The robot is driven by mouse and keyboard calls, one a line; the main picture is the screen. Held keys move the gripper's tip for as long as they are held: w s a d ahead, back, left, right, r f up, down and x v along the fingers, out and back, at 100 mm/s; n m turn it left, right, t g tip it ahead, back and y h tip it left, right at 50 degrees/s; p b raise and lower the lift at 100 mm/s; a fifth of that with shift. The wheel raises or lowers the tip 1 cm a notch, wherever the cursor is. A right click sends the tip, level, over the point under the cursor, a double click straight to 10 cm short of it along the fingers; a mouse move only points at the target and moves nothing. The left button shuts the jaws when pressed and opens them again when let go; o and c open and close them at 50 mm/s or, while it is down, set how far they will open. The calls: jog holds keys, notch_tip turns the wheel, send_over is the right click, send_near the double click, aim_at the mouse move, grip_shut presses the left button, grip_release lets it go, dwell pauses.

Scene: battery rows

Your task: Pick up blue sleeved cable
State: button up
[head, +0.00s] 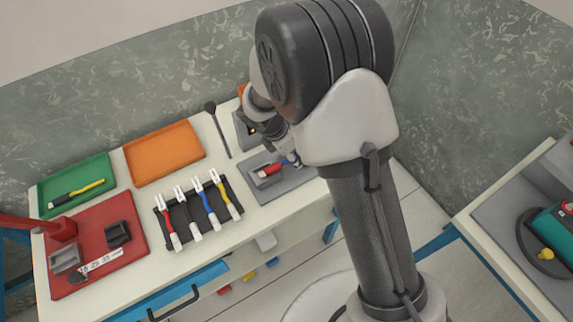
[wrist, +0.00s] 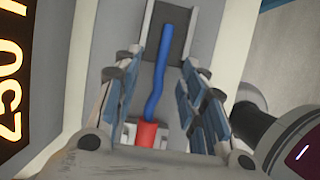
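A blue cable (wrist: 157,72) with a red end (wrist: 148,133) lies between my gripper's fingers in the wrist view. Its far end reaches a dark grey block (wrist: 167,22). My gripper (wrist: 163,88) is open, with one finger on each side of the cable and gaps to both. In the head view, the red piece (head: 268,170) and a bit of blue (head: 291,158) show on the grey mat beside my gripper, which my arm partly hides.
The rack also holds red, black and yellow pieces. A green tray (head: 100,165) with a black-yellow piece, an orange tray (head: 165,152) and a red board (head: 130,255) with grey blocks stand left. A lit display (wrist: 12,90) is close at left in the wrist view.

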jog(key=shift+f, duration=0.1)
jog(key=shift+c, duration=0.2)
grip_shut()
dwell(0.5)
